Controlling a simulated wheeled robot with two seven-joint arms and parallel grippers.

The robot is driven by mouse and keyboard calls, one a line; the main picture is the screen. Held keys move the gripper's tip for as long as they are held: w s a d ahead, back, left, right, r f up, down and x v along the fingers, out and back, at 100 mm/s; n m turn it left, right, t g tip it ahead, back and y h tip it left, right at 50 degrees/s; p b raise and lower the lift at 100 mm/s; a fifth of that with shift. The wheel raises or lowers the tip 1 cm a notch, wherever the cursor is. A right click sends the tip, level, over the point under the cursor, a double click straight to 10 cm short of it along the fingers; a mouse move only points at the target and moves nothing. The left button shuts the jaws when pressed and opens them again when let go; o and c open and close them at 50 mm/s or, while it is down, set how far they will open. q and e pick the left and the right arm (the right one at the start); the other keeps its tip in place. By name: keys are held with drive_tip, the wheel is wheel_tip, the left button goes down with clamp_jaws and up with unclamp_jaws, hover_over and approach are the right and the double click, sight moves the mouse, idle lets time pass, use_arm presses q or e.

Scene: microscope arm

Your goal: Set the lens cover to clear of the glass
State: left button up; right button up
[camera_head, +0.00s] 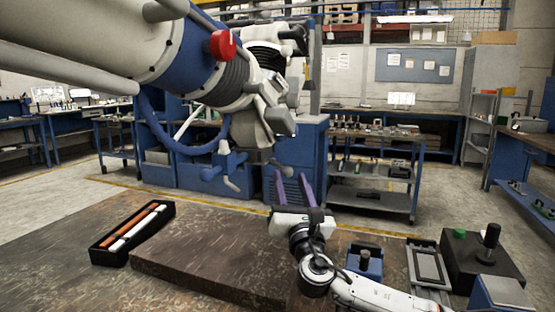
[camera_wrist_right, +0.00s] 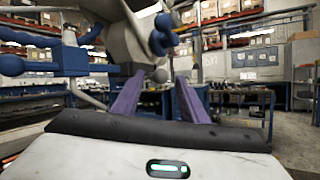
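The microscope arm (camera_head: 190,50), white and blue with a red knob (camera_head: 222,45), reaches in from the upper left. Its head (camera_head: 265,110) hangs above and behind the table, with small handles and levers on its underside. I cannot tell which part is the lens cover, or how it is set. My right gripper (camera_head: 291,187) points up below the head, its two purple fingers apart with nothing between them. In the right wrist view the fingers (camera_wrist_right: 156,95) stand apart, with the white and blue head (camera_wrist_right: 135,40) beyond them. My left gripper is not in view.
A brown table (camera_head: 200,255) spans the front. On it are a black tray (camera_head: 103,256) with white and orange rods at left, and a control box with a black joystick (camera_head: 488,245) at right. Behind stand a tool cart (camera_head: 375,185) and blue benches.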

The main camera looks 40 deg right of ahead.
sight(266, 164)
drive_tip(key=x, duration=0.8)
drive_tip(key=shift+p, duration=0.35)
drive_tip(key=shift+d, duration=0.1)
clamp_jaws()
